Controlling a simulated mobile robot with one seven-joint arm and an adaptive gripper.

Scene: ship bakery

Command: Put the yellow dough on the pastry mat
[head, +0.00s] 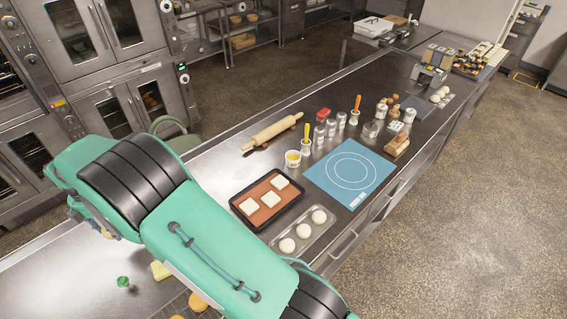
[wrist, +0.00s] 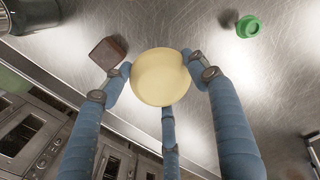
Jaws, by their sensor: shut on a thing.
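The yellow dough (wrist: 160,76) is a pale round piece in the middle of the wrist view. My gripper (wrist: 158,82) has its blue fingers closed around it. Its height over the steel counter is hard to tell. In the head view my arm hides the dough and most of the gripper. The pastry mat (head: 322,181) is a blue sheet with white rings, flat on the counter right of centre in the head view, well away from the gripper. No object lies on the mat.
A tray of white squares (head: 243,213) and a tray of dough balls (head: 323,235) sit in front of the mat. A green object (wrist: 248,27) and brown block (wrist: 108,53) lie near my gripper.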

